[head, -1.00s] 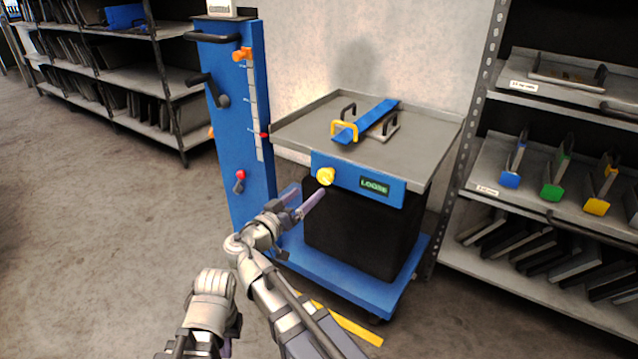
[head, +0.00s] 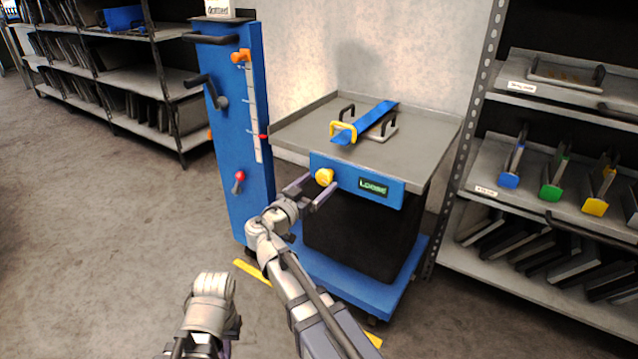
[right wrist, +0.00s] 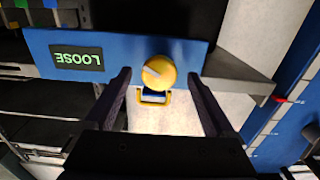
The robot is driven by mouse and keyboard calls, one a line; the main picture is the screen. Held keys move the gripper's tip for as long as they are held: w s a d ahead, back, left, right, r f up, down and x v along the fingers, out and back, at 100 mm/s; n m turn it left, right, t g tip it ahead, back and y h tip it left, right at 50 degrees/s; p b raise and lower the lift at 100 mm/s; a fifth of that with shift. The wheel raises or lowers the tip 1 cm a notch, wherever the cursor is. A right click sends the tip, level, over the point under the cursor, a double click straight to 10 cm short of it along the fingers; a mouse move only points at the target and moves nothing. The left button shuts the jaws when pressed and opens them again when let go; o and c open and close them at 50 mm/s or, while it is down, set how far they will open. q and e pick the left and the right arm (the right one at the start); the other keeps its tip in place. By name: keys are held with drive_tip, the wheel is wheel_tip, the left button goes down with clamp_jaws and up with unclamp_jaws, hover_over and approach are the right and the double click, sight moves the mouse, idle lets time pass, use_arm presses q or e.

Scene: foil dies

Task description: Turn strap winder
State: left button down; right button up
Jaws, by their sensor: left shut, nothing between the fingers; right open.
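The yellow winder knob (head: 324,177) sits on the blue front panel (head: 345,172) of the cart, left of a display reading LOOSE (head: 373,187). A blue strap (head: 372,118) lies over a plate with dark handles and a yellow handle (head: 343,131) on the grey cart top. My right gripper (head: 311,190) is open and points at the knob. In the right wrist view the knob (right wrist: 159,72) appears between the two fingertips, with a gap at each side; contact is not visible. My left gripper (head: 230,340) is low at the left, shut and empty, partly hidden.
A blue column (head: 238,135) with a crank and levers rises left of the knob. The cart's blue base (head: 375,290) is below. A shelf (head: 560,200) with coloured dies stands at right, another rack (head: 130,75) at back left. The floor at left is clear.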

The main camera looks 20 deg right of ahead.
drive_tip(key=shift+w+d, duration=0.35)
drive_tip(key=shift+d, duration=0.1)
drive_tip(key=c, duration=1.4)
drive_tip(key=shift+o, duration=0.2)
drive_tip(key=shift+n, duration=0.3)
drive_tip(key=n, duration=0.6)
drive_tip(key=shift+s, duration=0.1)
drive_tip(key=n, duration=0.7)
